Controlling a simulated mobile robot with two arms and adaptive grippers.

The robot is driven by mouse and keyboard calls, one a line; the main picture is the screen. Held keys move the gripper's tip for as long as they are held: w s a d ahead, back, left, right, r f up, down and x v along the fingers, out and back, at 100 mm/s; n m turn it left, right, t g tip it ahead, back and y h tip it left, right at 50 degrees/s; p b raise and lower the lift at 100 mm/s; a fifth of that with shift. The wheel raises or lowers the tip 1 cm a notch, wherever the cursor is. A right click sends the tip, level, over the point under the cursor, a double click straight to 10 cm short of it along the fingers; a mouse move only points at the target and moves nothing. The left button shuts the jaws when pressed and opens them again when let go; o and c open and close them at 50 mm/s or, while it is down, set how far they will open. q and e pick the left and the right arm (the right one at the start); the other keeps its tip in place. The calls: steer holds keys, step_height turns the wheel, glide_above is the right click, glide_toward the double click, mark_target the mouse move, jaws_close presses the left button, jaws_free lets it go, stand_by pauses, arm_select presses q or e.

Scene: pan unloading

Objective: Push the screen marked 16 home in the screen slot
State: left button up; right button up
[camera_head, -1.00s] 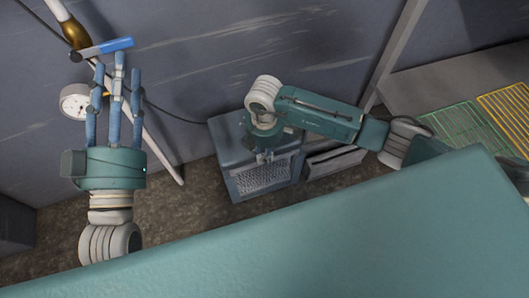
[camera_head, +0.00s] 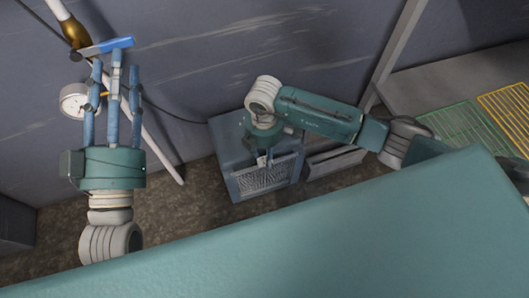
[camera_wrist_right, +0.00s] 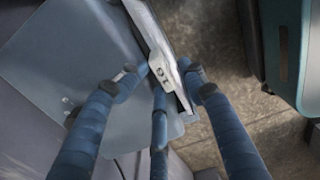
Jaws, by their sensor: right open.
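The screen's light tab marked 16 (camera_wrist_right: 160,76) shows upside down in the right wrist view, at the edge of a grey box (camera_wrist_right: 78,72). My right gripper (camera_wrist_right: 162,82) is open, with fingertips on either side of the tab; contact is unclear. In the head view my right gripper (camera_head: 263,160) hangs over the front of the blue-grey box (camera_head: 229,150), whose front shows a mesh panel (camera_head: 264,179). How deep the screen sits in the slot is hidden. My left gripper (camera_head: 116,68) is open, its fingers upright just under a blue lever (camera_head: 106,46).
A round gauge (camera_head: 73,101) and a slanting white pipe (camera_head: 160,152) are near my left gripper. Green (camera_head: 460,124) and yellow (camera_head: 506,108) racks lie on a shelf at the right. A large teal surface fills the lower foreground. Brown floor lies between.

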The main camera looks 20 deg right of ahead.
step_height(320, 180, up, 12)
stand_by(0.6)
stand_by(0.5)
